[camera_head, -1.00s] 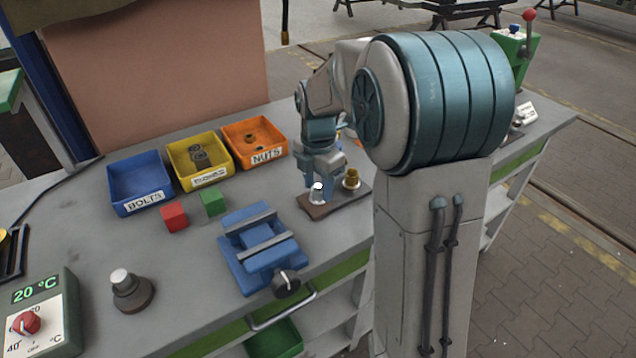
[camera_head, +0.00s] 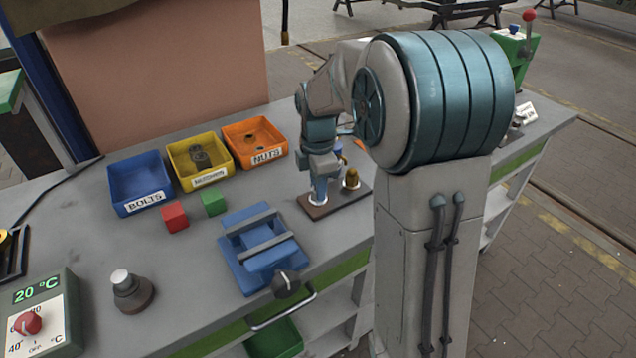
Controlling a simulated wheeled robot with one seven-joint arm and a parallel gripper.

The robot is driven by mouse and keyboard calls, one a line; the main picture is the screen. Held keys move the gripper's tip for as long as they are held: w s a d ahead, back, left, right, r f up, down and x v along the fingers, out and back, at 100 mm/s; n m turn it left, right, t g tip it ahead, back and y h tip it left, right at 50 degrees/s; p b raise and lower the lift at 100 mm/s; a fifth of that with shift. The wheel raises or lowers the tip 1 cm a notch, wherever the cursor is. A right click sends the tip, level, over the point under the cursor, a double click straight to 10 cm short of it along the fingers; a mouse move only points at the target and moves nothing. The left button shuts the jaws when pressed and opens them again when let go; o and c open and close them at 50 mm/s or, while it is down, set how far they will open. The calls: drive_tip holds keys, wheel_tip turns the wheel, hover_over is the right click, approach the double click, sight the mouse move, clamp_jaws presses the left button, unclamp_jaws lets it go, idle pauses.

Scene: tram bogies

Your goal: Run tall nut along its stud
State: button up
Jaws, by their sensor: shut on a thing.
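A brown base plate (camera_head: 335,203) lies on the bench beside my arm. My gripper (camera_head: 319,192) is lowered over the plate's left part and is shut on the tall nut. A pale silvery rim (camera_head: 317,201) shows below the fingers, at the plate. The fingers hide most of the nut, and its stud cannot be made out. A brass-coloured upright piece (camera_head: 351,178) stands on the plate to the right of my gripper, apart from it.
Blue BOLTS (camera_head: 122,208), yellow (camera_head: 184,185) and orange NUTS (camera_head: 241,159) bins stand to the left. A red block (camera_head: 174,217), a green block (camera_head: 213,202) and a blue vice (camera_head: 262,268) lie in front. A silver-topped knob (camera_head: 131,290) stands at front left.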

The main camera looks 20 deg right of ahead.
drive_tip(key=m, duration=0.4)
drive_tip(key=shift+m, duration=0.4)
drive_tip(key=m, duration=0.9)
drive_tip(key=shift+w+r+p, duration=0.1)
drive_tip(key=shift+p, duration=0.2)
drive_tip(key=m, duration=0.4)
drive_tip(key=shift+m, duration=0.3)
drive_tip(key=shift+o, duration=0.2)
drive_tip(key=m, duration=0.3)
drive_tip(key=shift+r+m, duration=0.1)
drive_tip(key=shift+m, duration=0.2)
drive_tip(key=m+p, duration=0.1)
drive_tip(key=m, duration=0.3)
drive_tip(key=shift+c, duration=0.2)
drive_tip(key=m, duration=0.4)
drive_tip(key=shift+p, duration=0.4)
drive_tip(key=shift+m+p, duration=0.45)
drive_tip(key=shift+m, duration=1.55)
